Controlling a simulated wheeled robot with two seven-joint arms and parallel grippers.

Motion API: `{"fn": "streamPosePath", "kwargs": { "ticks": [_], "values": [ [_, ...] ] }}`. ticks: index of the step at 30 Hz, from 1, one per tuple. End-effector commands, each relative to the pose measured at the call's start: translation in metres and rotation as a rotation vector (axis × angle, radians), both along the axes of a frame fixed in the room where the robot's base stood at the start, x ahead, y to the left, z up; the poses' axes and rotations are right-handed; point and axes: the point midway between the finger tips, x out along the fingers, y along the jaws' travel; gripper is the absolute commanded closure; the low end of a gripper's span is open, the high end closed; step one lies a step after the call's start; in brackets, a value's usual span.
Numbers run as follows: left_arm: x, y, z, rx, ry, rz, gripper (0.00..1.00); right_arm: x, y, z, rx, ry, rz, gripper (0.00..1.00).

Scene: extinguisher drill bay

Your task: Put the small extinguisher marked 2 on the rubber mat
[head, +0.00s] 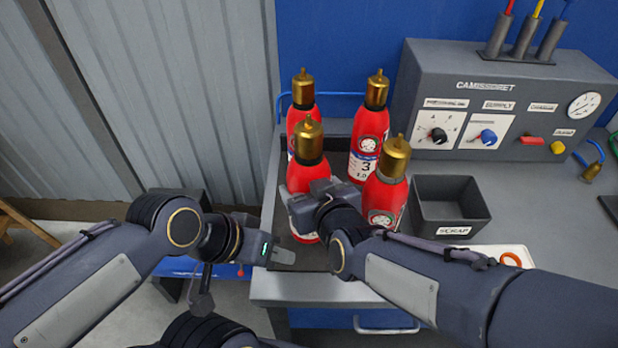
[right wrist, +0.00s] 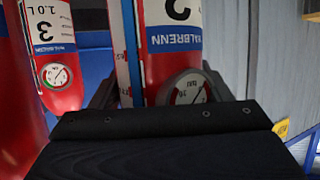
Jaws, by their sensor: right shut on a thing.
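The small extinguisher marked 2 (right wrist: 172,55) is red with a white-and-blue label and a gauge, between my right gripper's fingers (right wrist: 160,92) in the right wrist view. In the head view it appears to be the front-left bottle (head: 300,178), upright, brass top up, partly hidden by my right gripper (head: 308,198), which is shut on it. My left gripper (head: 270,243) is low at the bench's left front corner, holding nothing visible; its jaw gap is unclear. A dark flat piece (head: 609,206) at the right edge may be the rubber mat; I cannot tell.
Other red extinguishers stand close around it: one marked 3 (head: 367,140), one behind (head: 294,118), one at front right (head: 383,200). A dark scrap bin (head: 455,231) and a control panel (head: 500,100) stand to the right. Bare bench (head: 540,210) lies between.

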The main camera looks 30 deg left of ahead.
Motion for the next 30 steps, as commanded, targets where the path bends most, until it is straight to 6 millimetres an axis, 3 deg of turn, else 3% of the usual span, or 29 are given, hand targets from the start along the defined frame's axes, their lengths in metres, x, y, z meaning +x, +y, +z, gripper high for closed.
{"fn": "streamPosePath", "kwargs": {
  "ticks": [17,18,22,30],
  "values": [
    [0.000,0.000,-0.006,0.000,0.000,0.000,0.64,0.001,0.002,-0.012,0.015,-0.011,-0.001,1.00],
    [0.000,0.000,-0.005,0.000,0.000,0.000,0.64,0.000,0.000,-0.017,0.002,0.000,0.001,0.25],
    [0.000,0.000,-0.005,0.000,0.000,0.000,0.64,0.000,0.000,-0.017,0.002,0.000,0.001,0.08],
    [0.000,0.000,-0.004,0.000,0.000,0.000,0.64,0.000,0.000,-0.016,0.002,0.000,0.001,0.07]
  ]
}}
